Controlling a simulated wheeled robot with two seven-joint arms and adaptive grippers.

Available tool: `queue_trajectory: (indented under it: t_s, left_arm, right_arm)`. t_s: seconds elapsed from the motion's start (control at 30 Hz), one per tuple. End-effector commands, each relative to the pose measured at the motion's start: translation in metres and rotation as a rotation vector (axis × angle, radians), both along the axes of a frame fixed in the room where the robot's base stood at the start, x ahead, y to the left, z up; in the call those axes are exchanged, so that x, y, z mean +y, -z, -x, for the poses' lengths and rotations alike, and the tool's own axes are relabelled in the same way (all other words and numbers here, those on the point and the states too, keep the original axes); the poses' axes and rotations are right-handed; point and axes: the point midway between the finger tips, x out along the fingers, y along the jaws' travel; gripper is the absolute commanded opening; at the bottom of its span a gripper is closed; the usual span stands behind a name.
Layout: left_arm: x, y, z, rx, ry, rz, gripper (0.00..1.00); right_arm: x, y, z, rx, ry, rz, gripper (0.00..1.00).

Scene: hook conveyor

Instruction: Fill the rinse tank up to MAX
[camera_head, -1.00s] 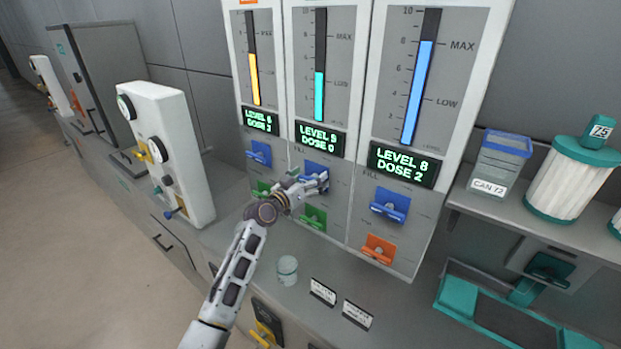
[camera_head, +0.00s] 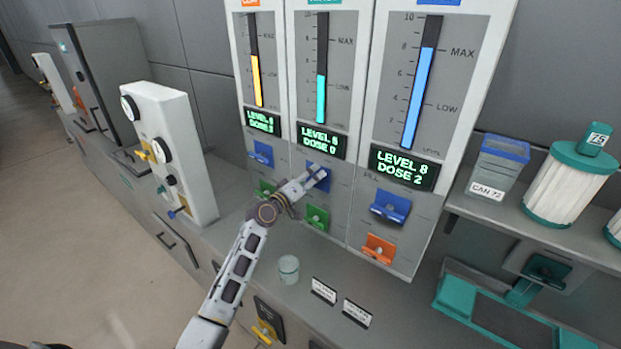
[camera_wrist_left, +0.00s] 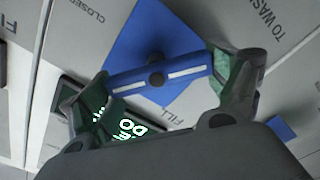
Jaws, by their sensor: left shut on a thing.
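Three gauge columns stand in the head view. Their headers are cut off or unreadable, so I cannot tell which is the rinse tank. The middle column's teal bar (camera_head: 321,98) tops out between LOW and MAX; its display (camera_head: 321,141) shows DOSE 0 with a blurred level digit. My left gripper (camera_head: 316,178) is at the middle column's blue fill lever (camera_head: 319,172). In the left wrist view it is shut on the lever's blue handle (camera_wrist_left: 185,70), a finger at each end. A green lever (camera_head: 316,217) sits below. My right gripper is not in view.
The right column's blue bar (camera_head: 420,100) stands about at MAX; its display (camera_head: 403,168) reads LEVEL 8, DOSE 2. The left column has a yellow bar (camera_head: 257,82). A small cup (camera_head: 288,270) stands on the counter below my arm. A white panel (camera_head: 178,155) stands left.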

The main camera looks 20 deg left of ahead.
Motion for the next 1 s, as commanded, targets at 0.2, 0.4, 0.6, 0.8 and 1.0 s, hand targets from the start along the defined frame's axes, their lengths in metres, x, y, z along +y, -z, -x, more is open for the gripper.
queue_trajectory:
  t_s: [0.2, 0.4, 0.6, 0.8, 1.0]
  left_arm:
    - [0.0009, -0.0001, -0.0003, 0.020, -0.001, 0.056, 0.65]
    - [0.0011, 0.0002, -0.0004, 0.023, -0.002, 0.067, 0.65]
    - [0.0011, 0.0002, -0.0004, 0.023, -0.002, 0.066, 0.65]
    - [0.0009, 0.0002, -0.0003, 0.023, -0.001, 0.065, 1.00]
    - [0.0007, 0.0003, -0.0003, 0.023, -0.001, 0.065, 1.00]
  right_arm:
    - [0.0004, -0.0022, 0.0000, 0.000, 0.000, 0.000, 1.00]
    - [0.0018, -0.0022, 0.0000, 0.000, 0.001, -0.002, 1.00]
    - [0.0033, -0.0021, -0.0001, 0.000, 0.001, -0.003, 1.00]
    - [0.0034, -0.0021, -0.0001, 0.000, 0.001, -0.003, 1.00]
    - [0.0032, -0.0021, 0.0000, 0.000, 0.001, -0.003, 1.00]
